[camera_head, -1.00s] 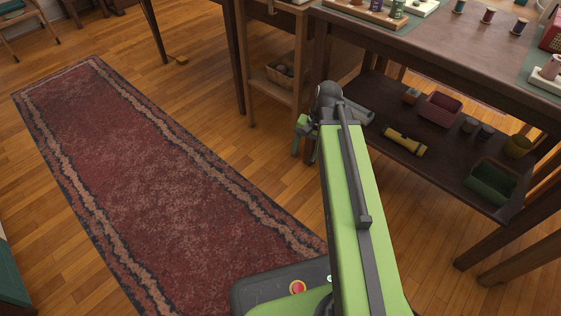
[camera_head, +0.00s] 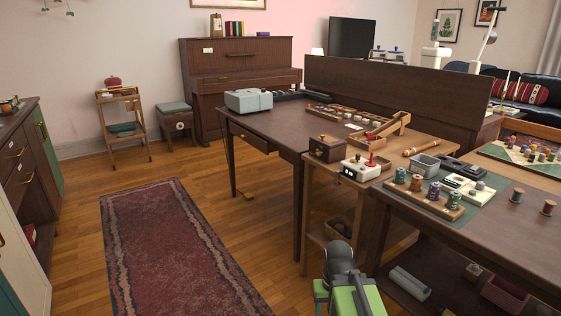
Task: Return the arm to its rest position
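My green arm (camera_head: 352,301) shows only at the bottom edge of the head view, right of centre. Its dark grey joint (camera_head: 340,258) is at the top of the visible part, below the table tops and in front of the side table's lower shelf. My gripper's fingers cannot be made out, so I cannot tell what they hold or how they stand. The rest of the arm is below the frame.
A red runner rug (camera_head: 170,250) lies on clear wooden floor to the left. Cabinets (camera_head: 25,165) line the left side. A dark table (camera_head: 275,122), a side table (camera_head: 345,165) and a workbench with thread spools (camera_head: 490,240) stand close on the right. A piano (camera_head: 240,80) is at the back.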

